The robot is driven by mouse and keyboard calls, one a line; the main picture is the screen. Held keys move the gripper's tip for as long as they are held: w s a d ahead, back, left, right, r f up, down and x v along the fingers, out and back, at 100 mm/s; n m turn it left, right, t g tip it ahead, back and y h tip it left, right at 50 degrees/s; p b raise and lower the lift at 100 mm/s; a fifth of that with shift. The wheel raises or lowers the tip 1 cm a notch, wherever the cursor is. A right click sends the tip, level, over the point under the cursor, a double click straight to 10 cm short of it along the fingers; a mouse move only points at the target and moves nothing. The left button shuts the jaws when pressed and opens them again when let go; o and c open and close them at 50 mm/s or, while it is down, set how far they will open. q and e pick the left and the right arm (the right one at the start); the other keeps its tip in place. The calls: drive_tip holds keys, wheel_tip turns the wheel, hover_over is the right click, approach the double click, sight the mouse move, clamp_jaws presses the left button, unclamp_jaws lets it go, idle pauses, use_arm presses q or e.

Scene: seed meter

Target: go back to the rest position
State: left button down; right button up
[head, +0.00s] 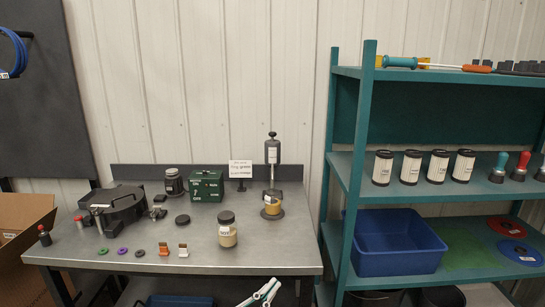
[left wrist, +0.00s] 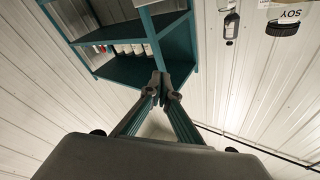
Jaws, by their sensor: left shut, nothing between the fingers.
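My left gripper (head: 268,290) shows at the bottom edge of the head view, in front of the workbench's front edge. It is shut and empty. In the left wrist view its two teal fingers (left wrist: 162,82) meet at the tips, with nothing between them. My right gripper is in neither view. The workbench (head: 190,262) holds a black seed meter housing (head: 118,206), a jar with a dark lid (head: 227,232), a green box (head: 207,186) and a small press-like stand (head: 272,165).
A teal shelf unit (head: 342,200) stands right of the bench, with white-labelled canisters (head: 411,167) and a blue bin (head: 392,245). A cardboard box (head: 20,215) is at the left.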

use_arm(q)
drive_tip(key=s+a+f+n+g+y, duration=0.1)
drive_tip(key=s+a+f+n+y, duration=0.2)
drive_tip(key=s+a+f, duration=0.3)
drive_tip(key=s+a+f+n+g+y, duration=0.2)
drive_tip(key=s+a+f, duration=0.5)
drive_tip(key=f, duration=0.5)
drive_tip(key=s+a+f+n+g+y, duration=0.2)
drive_tip(key=s+a+f+n+y, duration=0.1)
drive_tip(key=s+a+f, duration=0.3)
wheel_tip(320, 180, down, 4)
drive_tip(key=s+y, duration=0.1)
drive_tip(key=s, duration=0.1)
drive_tip(key=shift+s+a+n+y, duration=0.3)
drive_tip(key=shift+n, duration=0.1)
